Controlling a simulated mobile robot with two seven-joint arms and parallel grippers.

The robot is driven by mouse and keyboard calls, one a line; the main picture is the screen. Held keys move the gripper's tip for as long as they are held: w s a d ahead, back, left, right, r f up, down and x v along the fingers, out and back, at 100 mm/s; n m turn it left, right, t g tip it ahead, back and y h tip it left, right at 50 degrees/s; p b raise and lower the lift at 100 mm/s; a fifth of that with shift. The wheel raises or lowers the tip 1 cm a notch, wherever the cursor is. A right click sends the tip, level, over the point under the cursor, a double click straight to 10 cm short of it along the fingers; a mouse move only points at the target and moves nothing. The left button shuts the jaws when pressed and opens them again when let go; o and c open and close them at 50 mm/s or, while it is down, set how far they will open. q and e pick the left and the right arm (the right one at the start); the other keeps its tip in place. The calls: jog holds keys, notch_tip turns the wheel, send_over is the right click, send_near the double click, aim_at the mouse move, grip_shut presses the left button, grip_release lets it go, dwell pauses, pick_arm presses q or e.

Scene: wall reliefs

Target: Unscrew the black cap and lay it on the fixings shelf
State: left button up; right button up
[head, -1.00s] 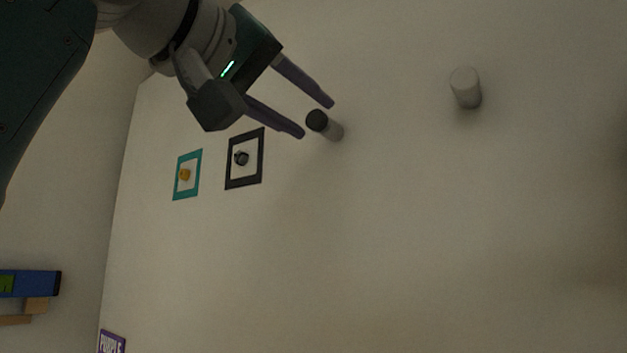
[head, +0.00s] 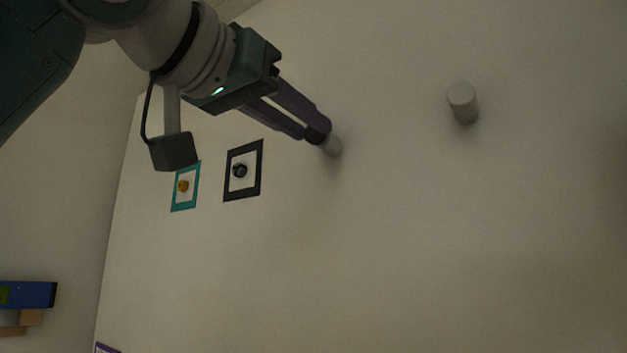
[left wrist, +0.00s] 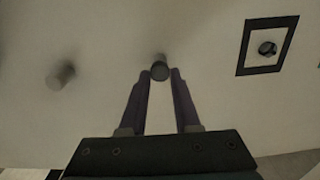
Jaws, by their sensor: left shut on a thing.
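The black cap (head: 314,137) is on the end of a pale round peg (head: 333,147) that stands out from the wall. My left gripper (head: 318,131) is shut on the cap, with its purple fingers on either side of it. The left wrist view also shows the cap (left wrist: 160,72) between the two fingertips, with the peg (left wrist: 158,58) behind it. I cannot make out for certain which thing is the fixings shelf. My right gripper is in neither view.
A bare pale peg (head: 462,103) stands out from the wall at the right. A black-framed picture (head: 230,188) and a teal-framed one (head: 175,197) hang left of the cap. A blue block-like thing (head: 35,294) with wooden parts is at the left edge. The lower wall is clear.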

pick_arm(q)
jog(key=shift+n, duration=1.2)
grip_shut()
jog(key=n, duration=0.3)
jog(key=shift+a+p, duration=0.1)
jog(key=shift+p, duration=0.3)
jog(key=n, duration=0.5)
jog(key=shift+f+p, duration=0.1)
jog(key=shift+p, duration=0.3)
